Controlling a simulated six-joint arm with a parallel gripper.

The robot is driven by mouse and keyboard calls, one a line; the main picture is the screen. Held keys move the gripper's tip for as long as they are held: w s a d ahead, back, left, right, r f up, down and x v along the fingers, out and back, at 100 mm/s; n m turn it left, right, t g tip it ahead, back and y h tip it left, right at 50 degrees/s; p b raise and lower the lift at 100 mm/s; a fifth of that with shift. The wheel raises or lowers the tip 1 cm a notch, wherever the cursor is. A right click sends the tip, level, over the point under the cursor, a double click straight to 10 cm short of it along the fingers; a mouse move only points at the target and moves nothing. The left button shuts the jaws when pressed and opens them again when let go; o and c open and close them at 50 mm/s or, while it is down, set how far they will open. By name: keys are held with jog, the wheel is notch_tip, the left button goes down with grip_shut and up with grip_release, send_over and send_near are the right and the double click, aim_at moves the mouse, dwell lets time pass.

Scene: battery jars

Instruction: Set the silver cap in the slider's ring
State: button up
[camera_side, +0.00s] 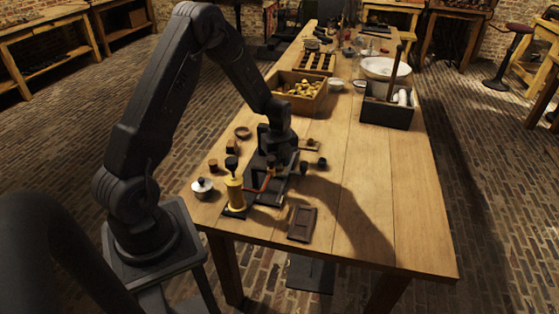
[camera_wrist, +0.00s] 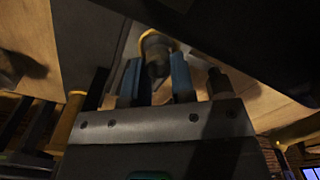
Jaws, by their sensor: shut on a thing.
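My gripper (camera_wrist: 156,82) is shut on a small grey, round-ended piece, which I take to be the silver cap (camera_wrist: 157,66); shadow dulls its colour. A yellowish ring (camera_wrist: 150,36) curves around its far end in the wrist view; I cannot tell whether the two touch. In the side view my gripper (camera_side: 272,160) is low over a dark fixture (camera_side: 262,189) at the near end of the table. The slider's ring is not clear there, being small and partly behind the gripper. A yellow cylinder (camera_side: 235,193) stands at the fixture's near left.
A silver round item with a dark knob (camera_side: 203,187) stands at the table's left edge. Small dark pieces (camera_side: 322,163) are close around the fixture. A dark flat tray (camera_side: 302,224) lies in front. Wooden (camera_side: 318,94) and dark (camera_side: 386,117) boxes stand behind. The table's right side is clear.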

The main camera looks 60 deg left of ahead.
jog(key=shift+f, duration=0.15)
jog(key=shift+r, duration=0.8)
jog(key=shift+f, duration=0.8)
dwell(0.8)
jog(key=shift+r, duration=0.8)
dwell(0.7)
jog(key=o, duration=0.6)
